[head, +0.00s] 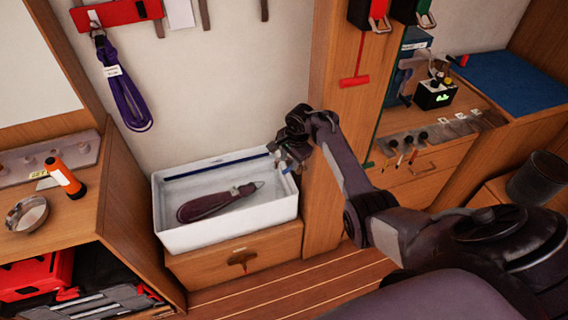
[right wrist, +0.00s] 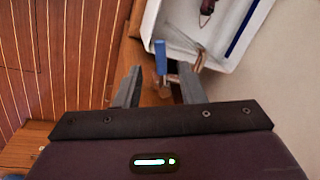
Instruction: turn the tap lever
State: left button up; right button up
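The tap's blue lever (right wrist: 160,57) shows in the right wrist view, just beyond my right gripper (right wrist: 160,90). Brass-coloured tap parts (right wrist: 198,62) are beside it, by the white basin's edge. The gripper's two fingers are spread apart, with the lever near the gap between their tips; I cannot tell whether they touch it. In the head view my right gripper (head: 289,158) is at the right end of the white basin (head: 230,234) and mostly hides the tap. My left gripper is not in view.
A wooden post (head: 342,130) with a hanging red handle (head: 354,80) stands right of my gripper. A wooden counter with an orange flashlight (head: 66,178) and a metal bowl (head: 27,214) is at the left.

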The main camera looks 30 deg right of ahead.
aim_at(287, 169)
jog(key=f, duration=0.2)
jog(key=w+f+b, duration=0.1)
jog(key=f, duration=0.1)
jog(key=shift+f, duration=0.35)
jog(key=shift+c, duration=0.2)
grip_shut()
